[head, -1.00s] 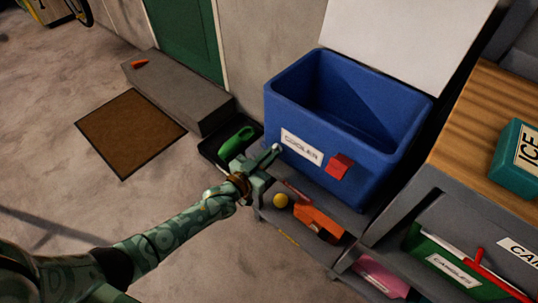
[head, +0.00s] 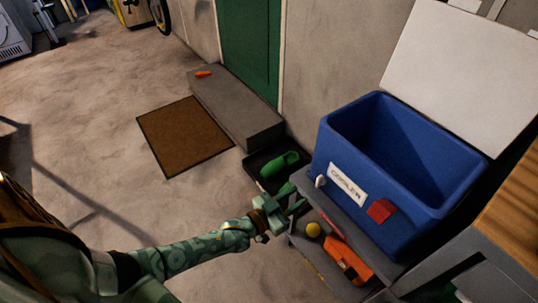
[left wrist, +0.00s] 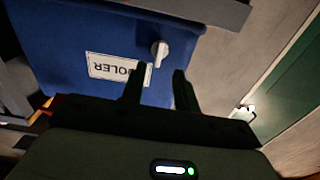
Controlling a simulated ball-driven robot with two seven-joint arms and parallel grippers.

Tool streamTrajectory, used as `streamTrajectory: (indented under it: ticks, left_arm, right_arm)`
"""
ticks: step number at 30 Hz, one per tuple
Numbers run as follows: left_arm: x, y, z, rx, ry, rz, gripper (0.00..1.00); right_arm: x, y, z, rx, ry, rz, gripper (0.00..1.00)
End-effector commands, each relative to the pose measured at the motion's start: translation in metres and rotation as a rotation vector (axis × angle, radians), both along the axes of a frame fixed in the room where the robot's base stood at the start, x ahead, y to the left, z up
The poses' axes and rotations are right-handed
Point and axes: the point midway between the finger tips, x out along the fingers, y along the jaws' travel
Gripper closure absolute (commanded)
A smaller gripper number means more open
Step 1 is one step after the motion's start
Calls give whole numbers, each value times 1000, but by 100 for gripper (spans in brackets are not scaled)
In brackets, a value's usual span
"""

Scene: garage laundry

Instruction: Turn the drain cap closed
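The blue cooler (head: 330,150) stands open on a grey shelf unit. Its small white drain cap (head: 320,181) sits low on the front, left of the COOLER label (head: 347,184). In the left wrist view the cap (left wrist: 160,50) shows as a white knob with a narrow handle, just beyond the fingertips. My left gripper (head: 297,197) is just left of and below the cap in the head view. In the left wrist view its two dark fingers (left wrist: 159,80) are apart with nothing between them. My right gripper is in neither view.
A black tray (head: 257,164) with a green scoop-like item (head: 279,165) lies left of the gripper. A yellow ball (head: 313,229) and an orange tool (head: 347,260) are on the shelf below. A concrete step (head: 236,112) and brown mat (head: 184,137) lie farther left; the floor nearby is clear.

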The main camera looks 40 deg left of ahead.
Motion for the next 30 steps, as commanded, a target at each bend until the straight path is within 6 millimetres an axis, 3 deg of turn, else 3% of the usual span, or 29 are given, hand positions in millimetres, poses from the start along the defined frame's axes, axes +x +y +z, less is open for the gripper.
streamTrajectory:
  ticks: [6, 12, 30]
  left_arm:
    - [-54, 19, 3, 1, 0, 0, 69]
    - [-82, 30, 1, 0, 0, -1, 69]
    - [-89, 32, -1, 0, 1, 0, 69]
  right_arm:
    - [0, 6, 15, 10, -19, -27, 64]
    - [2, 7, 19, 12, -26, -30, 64]
    - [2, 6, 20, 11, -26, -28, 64]
